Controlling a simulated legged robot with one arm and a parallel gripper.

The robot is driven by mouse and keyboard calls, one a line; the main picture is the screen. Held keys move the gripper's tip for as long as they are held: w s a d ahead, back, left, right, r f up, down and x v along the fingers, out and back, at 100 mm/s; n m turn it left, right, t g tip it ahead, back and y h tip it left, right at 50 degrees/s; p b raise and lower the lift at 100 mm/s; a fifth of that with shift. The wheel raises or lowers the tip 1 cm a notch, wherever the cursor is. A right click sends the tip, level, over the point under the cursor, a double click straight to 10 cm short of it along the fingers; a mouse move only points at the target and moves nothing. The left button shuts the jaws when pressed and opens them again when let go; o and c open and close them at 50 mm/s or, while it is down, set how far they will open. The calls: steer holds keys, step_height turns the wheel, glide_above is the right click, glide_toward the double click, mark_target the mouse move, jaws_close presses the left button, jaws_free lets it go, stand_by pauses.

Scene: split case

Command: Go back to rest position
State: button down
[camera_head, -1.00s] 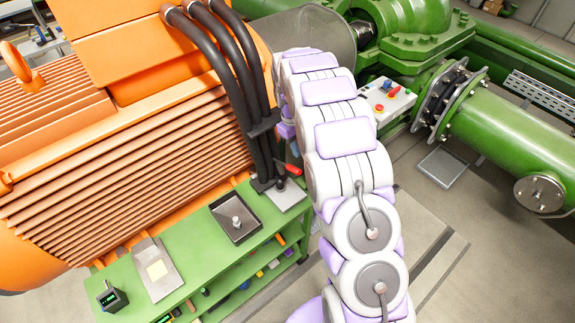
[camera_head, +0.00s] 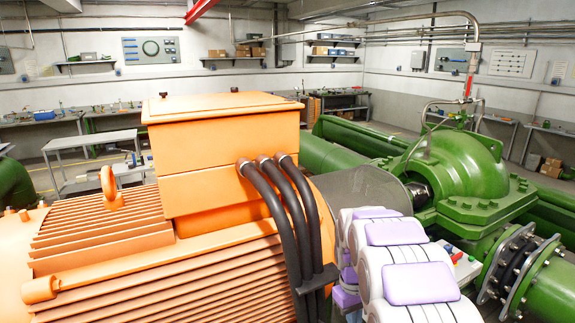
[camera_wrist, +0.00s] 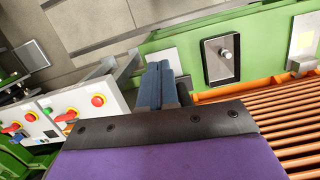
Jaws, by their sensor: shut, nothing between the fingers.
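My gripper (camera_wrist: 160,85) shows in the wrist view as two blue-grey fingers pressed together beyond my purple wrist housing. It is shut and empty. In the head view my white and lilac arm rises from the bottom edge, right of the orange motor. My gripper is hidden in that view.
The orange motor (camera_head: 220,190) with thick black cables (camera_head: 293,220) stands close beside my arm. A green pump (camera_head: 460,175) is behind to the right.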

steer(key=s+a+r+m+b, duration=0.1)
steer(key=s+r+b, duration=0.15)
steer(key=s, duration=0.65)
steer(key=s+a+r+m+b, duration=0.1)
steer(key=s+r, duration=0.2)
steer(key=s, duration=0.6)
steer(key=s+a+f+m+b, duration=0.1)
steer(key=s+f+m+b, duration=0.1)
steer(key=s, duration=1.6)
steer(key=shift+f+y+b, duration=0.4)
steer(key=shift+f+b, duration=0.05)
steer(key=shift+f, duration=0.5)
